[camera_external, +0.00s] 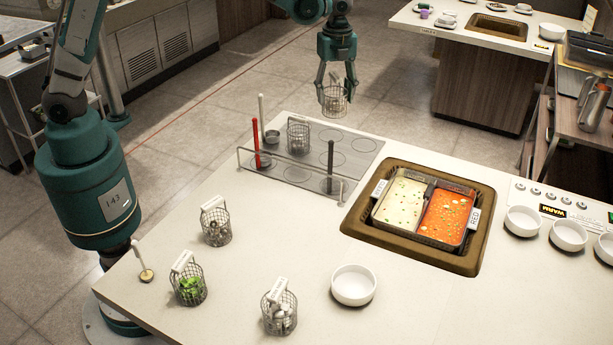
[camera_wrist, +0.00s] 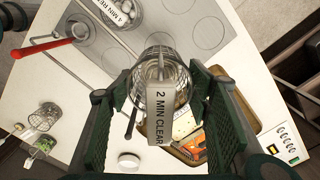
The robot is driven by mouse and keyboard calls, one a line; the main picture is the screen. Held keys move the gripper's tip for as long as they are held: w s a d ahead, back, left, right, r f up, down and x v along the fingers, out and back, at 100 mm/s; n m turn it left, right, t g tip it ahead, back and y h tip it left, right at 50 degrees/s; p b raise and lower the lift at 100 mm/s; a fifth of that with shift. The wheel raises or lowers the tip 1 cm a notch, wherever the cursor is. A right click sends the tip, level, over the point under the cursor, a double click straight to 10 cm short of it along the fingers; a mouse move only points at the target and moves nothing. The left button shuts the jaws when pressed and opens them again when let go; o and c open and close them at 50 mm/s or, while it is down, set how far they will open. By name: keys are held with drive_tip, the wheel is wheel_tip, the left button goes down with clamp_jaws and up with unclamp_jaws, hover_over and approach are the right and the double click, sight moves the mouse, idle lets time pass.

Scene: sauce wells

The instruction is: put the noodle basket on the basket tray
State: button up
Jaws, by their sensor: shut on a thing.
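My gripper (camera_external: 335,86) is shut on a wire basket (camera_external: 334,102), held in the air above the far side of the grey basket tray (camera_external: 318,178). In the wrist view the held basket (camera_wrist: 152,92) sits between the fingers, with a white tag reading "2 MIN CLEAR". I cannot tell what is in it. The tray has ring marks and a front rail; its rings also show in the wrist view (camera_wrist: 205,30). Another wire basket (camera_external: 298,137) stands on the tray at its left part; its tag in the wrist view (camera_wrist: 112,10) reads "4 MIN RED" in part.
A red-handled ladle (camera_external: 256,140), a white-handled one (camera_external: 262,115) and a dark-handled one (camera_external: 330,165) stand at the tray. A two-part soup well (camera_external: 400,240) is to the right. Several wire baskets (camera_external: 216,228) and a white bowl (camera_external: 353,286) stand on the counter in front.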

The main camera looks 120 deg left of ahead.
sight(334, 117)
wheel_tip(334, 117, down, 8)
drive_tip(key=shift+f, duration=0.2)
drive_tip(key=shift+f, duration=0.1)
wheel_tip(334, 117, down, 6)
drive_tip(key=shift+b, duration=0.45)
idle(0.4)
drive_tip(key=shift+f, duration=1.9)
drive_tip(key=shift+f+b, duration=0.2)
drive_tip(key=shift+b, duration=0.2)
drive_tip(key=o, duration=1.1)
drive_tip(key=shift+c, duration=0.2)
